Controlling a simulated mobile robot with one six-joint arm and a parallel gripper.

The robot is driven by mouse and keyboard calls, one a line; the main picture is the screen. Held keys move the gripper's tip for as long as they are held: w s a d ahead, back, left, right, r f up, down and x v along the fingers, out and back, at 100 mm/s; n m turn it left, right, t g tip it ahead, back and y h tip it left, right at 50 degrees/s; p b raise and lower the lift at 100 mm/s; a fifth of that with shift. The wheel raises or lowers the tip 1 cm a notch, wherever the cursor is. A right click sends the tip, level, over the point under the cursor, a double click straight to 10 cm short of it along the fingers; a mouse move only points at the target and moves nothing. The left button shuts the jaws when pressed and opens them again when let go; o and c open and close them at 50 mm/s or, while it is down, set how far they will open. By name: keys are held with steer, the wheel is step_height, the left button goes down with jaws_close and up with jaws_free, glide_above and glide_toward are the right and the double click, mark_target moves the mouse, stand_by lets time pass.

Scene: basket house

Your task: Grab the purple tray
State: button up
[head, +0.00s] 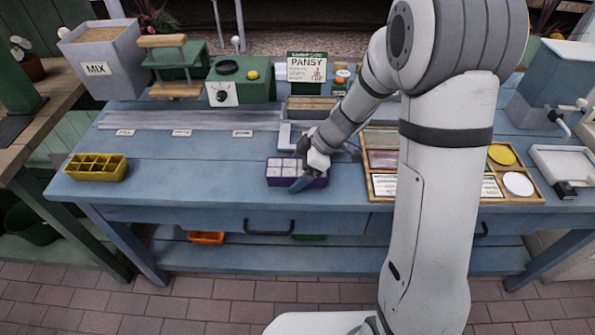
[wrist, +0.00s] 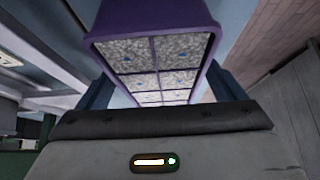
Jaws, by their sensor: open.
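The purple tray (head: 281,164) sits on the blue workbench near its front edge, with several compartments filled with something pale and speckled. In the wrist view the tray (wrist: 155,37) fills the top middle, its purple rim and speckled cells close to the camera. My gripper (head: 303,178) is at the tray's right front side in the head view. In the wrist view the dark blue fingers (wrist: 160,90) stand apart, one on each side of the tray. I cannot tell whether they touch it. The gripper hides part of the tray's right side.
A yellow tray (head: 97,168) sits at the bench's left. A wooden board (head: 455,199) with cards and discs lies at the right. A green scale (head: 240,92), a PANSY sign (head: 307,67) and a MIX bin (head: 97,50) stand behind. The bench between the yellow and purple trays is clear.

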steer(key=shift+a+f, duration=0.1)
steer(key=shift+f, duration=0.1)
steer(key=shift+c, duration=0.4)
steer(key=c, duration=1.1)
steer(key=shift+r, duration=0.1)
steer(key=shift+c, duration=0.2)
